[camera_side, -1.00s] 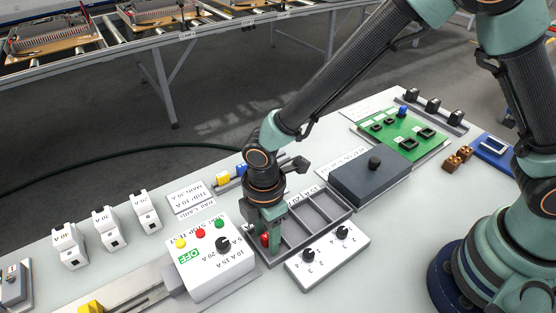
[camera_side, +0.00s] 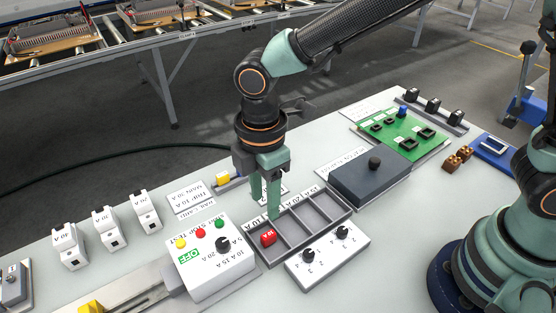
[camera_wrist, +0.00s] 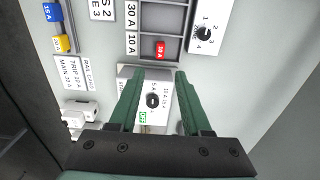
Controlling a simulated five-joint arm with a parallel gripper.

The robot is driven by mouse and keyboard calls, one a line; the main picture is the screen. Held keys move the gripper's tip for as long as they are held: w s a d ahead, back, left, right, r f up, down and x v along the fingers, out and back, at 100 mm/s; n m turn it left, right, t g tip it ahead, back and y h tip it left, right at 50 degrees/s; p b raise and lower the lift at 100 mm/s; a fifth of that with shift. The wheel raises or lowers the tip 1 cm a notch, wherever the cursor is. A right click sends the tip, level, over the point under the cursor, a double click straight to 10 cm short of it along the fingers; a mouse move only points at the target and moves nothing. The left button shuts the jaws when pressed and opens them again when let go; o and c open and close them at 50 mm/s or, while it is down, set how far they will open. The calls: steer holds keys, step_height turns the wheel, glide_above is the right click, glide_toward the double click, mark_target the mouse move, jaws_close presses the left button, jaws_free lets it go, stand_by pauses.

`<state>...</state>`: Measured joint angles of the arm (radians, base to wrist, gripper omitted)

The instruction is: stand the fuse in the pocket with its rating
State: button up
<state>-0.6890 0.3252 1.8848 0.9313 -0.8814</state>
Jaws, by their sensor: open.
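The red fuse (camera_side: 268,238), marked 10 A, sits in the end pocket of the grey tray (camera_side: 310,236), the pocket nearest the white switch box. It looks upright. My gripper (camera_side: 266,206) is open and empty, above and just behind the fuse. In the wrist view, my gripper's fingers (camera_wrist: 157,78) are apart with nothing between them, and the fuse lies beyond their tips.
A white switch box (camera_side: 216,258) with a knob and coloured buttons stands left of the tray. A white two-knob box (camera_side: 326,256) is in front of it, and a dark grey box (camera_side: 370,180) at its right. Yellow (camera_side: 222,178) and blue fuses stand behind. The other tray pockets look empty.

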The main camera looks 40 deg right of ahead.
steer(key=w+d+r+m+t+y, duration=0.1)
steer(key=d+r+m, duration=0.35)
steer(key=d, duration=0.25)
steer(key=w+d+r+m+t, duration=0.1)
steer(key=d+r+m+t, duration=0.1)
steer(key=d+r+m, duration=0.4)
steer(key=s+d+m+t, duration=0.1)
steer(key=d+m, duration=0.1)
steer(key=d, duration=0.2)
steer(key=s+d+r+m, duration=0.1)
steer(key=s+d+m, duration=0.1)
steer(key=d+m, duration=0.1)
steer(key=s+d+r+m+t+h, duration=0.1)
steer(key=d+m, duration=0.1)
steer(key=d, duration=0.3)
steer(key=shift+s+d+t, duration=0.25)
steer(key=shift+d+t, duration=0.05)
steer(key=shift+d, duration=0.05)
